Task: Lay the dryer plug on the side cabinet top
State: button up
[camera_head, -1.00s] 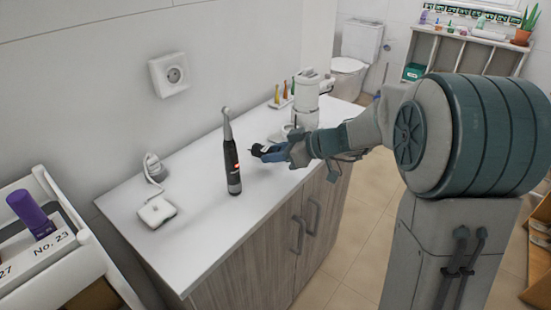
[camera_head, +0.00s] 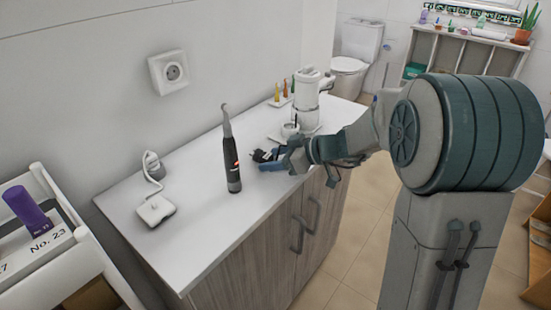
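The side cabinet top (camera_head: 215,225) is a white surface along the wall. My gripper (camera_head: 270,161) is low over its middle, right of a black electric toothbrush. A small black piece, which looks like the dryer plug (camera_head: 259,155), is at my fingertips, at or just above the cabinet top. One bluish finger shows on its near side. The view is too small to tell whether the fingers still grip the plug or whether it rests on the surface. No cord shows clearly.
The toothbrush (camera_head: 231,160) stands upright close left of my gripper. A white charger with a cable (camera_head: 155,209) lies farther left. A white appliance (camera_head: 307,100) and small bottles (camera_head: 281,91) stand behind. A wall socket (camera_head: 169,72) is above. The front left of the top is clear.

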jog(key=shift+r, duration=0.1)
jog(key=shift+r+p, duration=0.15)
jog(key=shift+p, duration=0.3)
jog(key=shift+s+d+r, duration=0.1)
jog(key=shift+d+r, duration=0.05)
jog(key=shift+d, duration=0.1)
jog(key=v, duration=1.1)
jog(key=s+d+f+m+g+h, duration=0.1)
jog(key=s+d+f+m+h, duration=0.1)
jog(key=s, duration=0.5)
jog(key=s+d+f+m+g+h, duration=0.1)
jog(key=s+f+m+h, duration=0.2)
jog(key=s+m+h, duration=0.2)
jog(key=s+d+f+m+g+h, duration=0.1)
jog(key=s+d+f+m+h, duration=0.1)
jog(key=s+m, duration=0.4)
jog(key=s+f+h, duration=0.1)
jog(key=s+h, duration=0.1)
jog(key=s, duration=0.1)
jog(key=shift+s+d+f+b, duration=0.2)
jog(key=shift+s+d+b, duration=0.1)
jog(key=shift+b, duration=0.1)
jog(key=shift+a, duration=0.15)
